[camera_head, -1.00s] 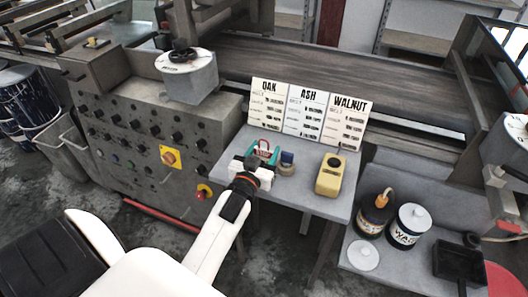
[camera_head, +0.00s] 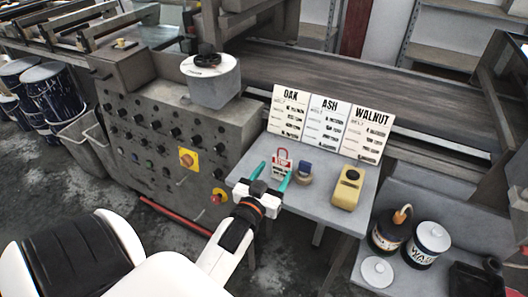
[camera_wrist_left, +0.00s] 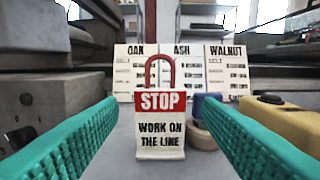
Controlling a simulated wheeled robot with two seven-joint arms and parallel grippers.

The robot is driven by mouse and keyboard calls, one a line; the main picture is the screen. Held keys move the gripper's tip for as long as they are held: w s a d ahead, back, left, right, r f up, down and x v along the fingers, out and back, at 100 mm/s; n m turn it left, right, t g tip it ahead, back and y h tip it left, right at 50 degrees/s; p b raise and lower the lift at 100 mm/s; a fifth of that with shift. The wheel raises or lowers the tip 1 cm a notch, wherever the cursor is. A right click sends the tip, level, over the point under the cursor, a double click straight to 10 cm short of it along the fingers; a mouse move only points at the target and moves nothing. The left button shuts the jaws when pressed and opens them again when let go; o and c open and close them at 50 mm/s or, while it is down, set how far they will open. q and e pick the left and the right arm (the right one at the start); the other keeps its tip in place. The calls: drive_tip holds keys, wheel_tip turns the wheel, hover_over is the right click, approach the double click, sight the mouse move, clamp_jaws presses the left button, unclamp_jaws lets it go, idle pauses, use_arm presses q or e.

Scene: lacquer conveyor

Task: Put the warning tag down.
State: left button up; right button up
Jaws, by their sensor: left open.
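The warning tag (camera_head: 282,166) is a white block with a red STOP band and a red loop on top. It stands upright on the grey side table (camera_head: 320,203). The left wrist view shows it face-on (camera_wrist_left: 160,125), reading "STOP WORK ON THE LINE". My left gripper (camera_head: 272,172) is open, its two teal fingers spread on the near side of the tag. In the left wrist view the fingers (camera_wrist_left: 160,135) lie to the left and right of the tag, with gaps on both sides. My right gripper is not in view.
A blue-topped roll (camera_head: 303,173) and a yellow device (camera_head: 347,188) stand right of the tag. OAK, ASH and WALNUT cards (camera_head: 329,124) stand behind. The control cabinet (camera_head: 165,137) is at left. Cans (camera_head: 427,244) stand on a lower shelf at right.

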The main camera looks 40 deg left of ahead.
use_arm(q)
drive_tip(key=v, duration=0.5)
drive_tip(key=shift+s, duration=0.45)
